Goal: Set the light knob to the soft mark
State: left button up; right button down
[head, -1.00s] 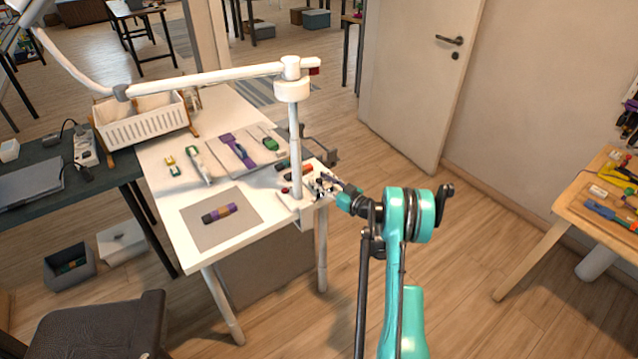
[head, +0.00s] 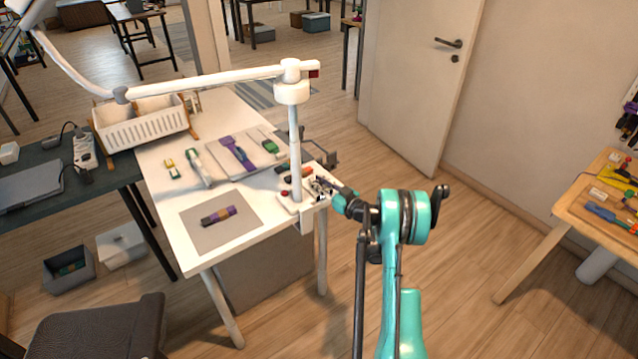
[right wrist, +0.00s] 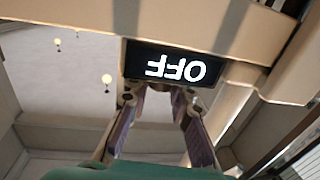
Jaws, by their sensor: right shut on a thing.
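The white desk lamp stands on a post (head: 296,150) with a base (head: 290,207) at the table's right front corner. Its long arm (head: 200,80) reaches left. A small red part (head: 285,193) shows on the base. My right gripper (head: 320,187) is at the right side of the base, with its fingers closed in on the light knob, which they hide. In the right wrist view, the two fingers (right wrist: 158,95) converge just under a dark display (right wrist: 172,66) that reads OFF, upside down. No soft mark can be made out. My left gripper is out of view.
The white table (head: 185,240) holds a grey mat (head: 205,235) with a purple and brown piece, a board with purple tools, and a white basket (head: 140,125). A chair (head: 100,325) stands at front left. Floor right of the table is open.

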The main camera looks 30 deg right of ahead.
aim_at(319, 182)
jog(key=m+h, duration=0.2)
jog(key=h, duration=0.1)
jog(key=m+h, duration=0.1)
jog(key=h, duration=0.2)
jog(key=m+h, duration=0.2)
jog(key=shift+a+m+h, duration=0.25)
jog(key=shift+m+h, duration=0.05)
jog(key=shift+h, duration=0.1)
jog(key=shift+d+m+g+h, duration=0.1)
jog(key=shift+m+g+h, duration=0.95)
jog(key=shift+h, duration=0.55)
jog(key=shift+d+m+g+h, duration=0.1)
jog(key=shift+m+g+h, duration=0.65)
jog(key=shift+m+h, duration=0.7)
jog(key=shift+h, duration=0.25)
jog(key=c, duration=1.3)
grip_release()
notch_tip(319, 182, up, 10)
